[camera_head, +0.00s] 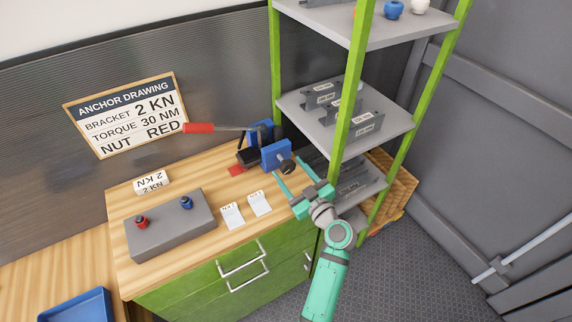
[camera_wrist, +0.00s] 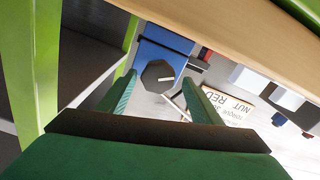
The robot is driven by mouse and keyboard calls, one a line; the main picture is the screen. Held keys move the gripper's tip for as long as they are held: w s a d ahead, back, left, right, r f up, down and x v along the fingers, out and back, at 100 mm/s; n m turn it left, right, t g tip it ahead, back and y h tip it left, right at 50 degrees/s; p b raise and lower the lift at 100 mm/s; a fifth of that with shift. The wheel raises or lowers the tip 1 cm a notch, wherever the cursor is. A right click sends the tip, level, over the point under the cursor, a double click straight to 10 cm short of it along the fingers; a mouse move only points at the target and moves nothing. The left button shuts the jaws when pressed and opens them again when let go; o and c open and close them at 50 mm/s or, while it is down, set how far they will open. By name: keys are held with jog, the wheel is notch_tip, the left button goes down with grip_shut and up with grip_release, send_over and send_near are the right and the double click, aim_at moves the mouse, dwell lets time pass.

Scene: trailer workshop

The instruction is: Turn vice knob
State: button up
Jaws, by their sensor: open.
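A blue vice (camera_head: 274,153) stands at the back right corner of the wooden bench top. Its dark knob (camera_head: 287,166) faces my gripper. In the wrist view the vice (camera_wrist: 163,42) is at top centre and the dark, many-sided knob (camera_wrist: 157,76) has a pale mark on its face. My gripper (camera_head: 292,177) is open, its teal fingers pointing at the knob. In the wrist view the knob shows between the two fingertips (camera_wrist: 160,84), apparently just beyond them. I cannot tell whether either finger touches it.
A green-framed shelf rack (camera_head: 352,95) stands close to the right of the vice. A red-handled bar (camera_head: 199,128) lies behind it. Two white cards (camera_head: 232,216) and a grey block (camera_head: 172,227) with red and blue nuts sit on the bench. A sign (camera_head: 127,115) leans behind.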

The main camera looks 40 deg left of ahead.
aim_at(291, 168)
jog(key=shift+x, duration=1.65)
jog(key=shift+w+d, duration=0.1)
jog(key=shift+w, duration=0.05)
jog(key=c, duration=1.1)
jog(key=shift+o, duration=0.2)
jog(key=shift+m, duration=0.3)
jog(key=m, duration=0.3)
jog(key=shift+w+m, duration=0.1)
jog(key=shift+m, duration=0.2)
jog(key=m, duration=0.3)
jog(key=shift+d+f+m, duration=0.1)
jog(key=shift+m, duration=0.2)
jog(key=m, duration=0.6)
jog(key=shift+w, duration=0.15)
jog(key=shift+m, duration=0.4)
